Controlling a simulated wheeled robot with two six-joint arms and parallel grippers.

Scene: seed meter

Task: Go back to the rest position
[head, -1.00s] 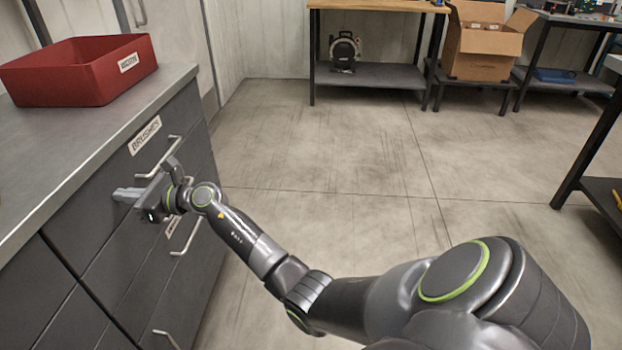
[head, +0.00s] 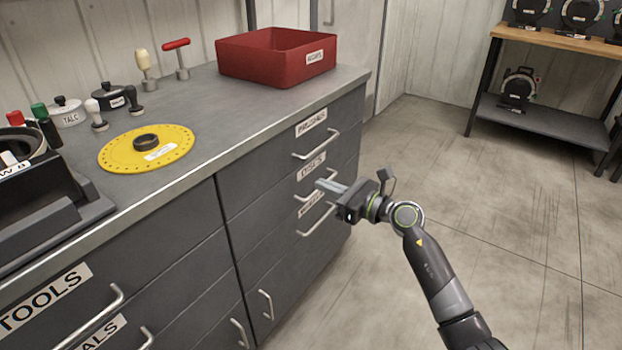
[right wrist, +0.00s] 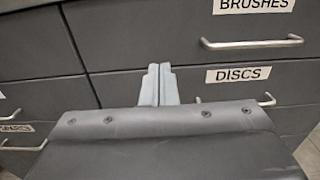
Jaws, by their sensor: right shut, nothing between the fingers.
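My right gripper (head: 330,186) is in the head view, in front of the dark drawer fronts at the right end of the cabinet. Its two pale fingers are together with nothing between them; they also show in the right wrist view (right wrist: 158,85). In the head view the fingers overlap the handle area by the drawer label reading DISCS (head: 311,166). I cannot tell how far they are from the handle. In the right wrist view the DISCS label (right wrist: 238,75) and BRUSHES label (right wrist: 256,5) lie right of the fingers. My left gripper is not in view.
The grey worktop (head: 215,115) holds a red bin (head: 262,65), a yellow perforated disc (head: 120,155), small stamps and lidded pots. Drawer handles (head: 316,144) stick out along the cabinet front. Open floor (head: 450,150) lies to the right, with a wooden-topped bench (head: 560,40) behind.

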